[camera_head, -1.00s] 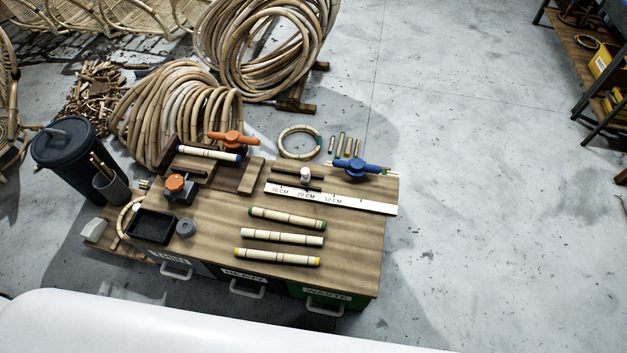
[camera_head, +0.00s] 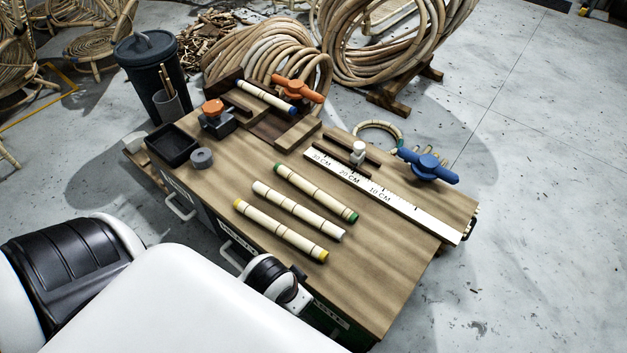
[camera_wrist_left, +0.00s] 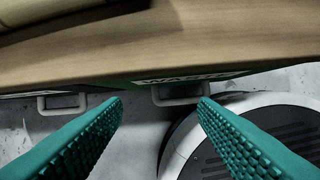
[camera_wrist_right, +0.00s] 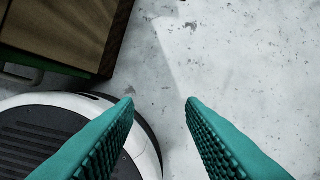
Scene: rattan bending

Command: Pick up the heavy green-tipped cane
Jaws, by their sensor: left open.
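The green-tipped cane (camera_head: 315,192) lies on the wooden bench top (camera_head: 390,270), the farthest of three canes lying side by side. The plain white-tipped cane (camera_head: 298,211) is in the middle and the yellow-tipped cane (camera_head: 280,230) is nearest. My left gripper (camera_wrist_left: 161,105) is open and empty at the near edge of the bench, with drawer handles beyond its fingers. Part of a pale cane shows at the top left of the left wrist view; its tip is out of frame. My right gripper (camera_wrist_right: 159,102) is open and empty over the floor, beside a bench corner.
Behind the canes are a white ruler (camera_head: 380,192), a blue clamp (camera_head: 428,166) and an orange clamp (camera_head: 297,88). A blue-tipped cane (camera_head: 265,97) lies by the orange clamp. A black tray (camera_head: 172,145) and grey puck (camera_head: 201,158) sit at left. The bench's right front is clear.

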